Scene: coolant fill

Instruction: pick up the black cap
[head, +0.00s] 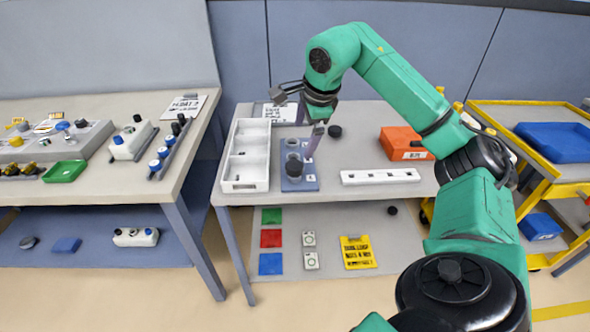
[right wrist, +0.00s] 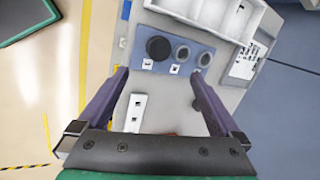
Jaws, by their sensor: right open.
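A round black cap (head: 335,131) lies on the grey table, to the right of and behind a blue holder (head: 310,184). In the right wrist view a dark round thing, likely this cap (right wrist: 196,104), shows beside the right-hand finger, partly hidden by it. Another black round top (head: 294,169) stands at the near end of the holder; it also shows in the right wrist view (right wrist: 158,48), beside two grey round pieces (right wrist: 182,54). My right gripper (head: 308,146) is open and empty, above the table by the holder. My left gripper is not in view.
A white compartment tray (head: 229,172) stands left of the holder. A white strip with holes (head: 380,176) and an orange box (head: 402,143) lie to the right. A sign (head: 279,113) is at the back. The table between holder and orange box is mostly clear.

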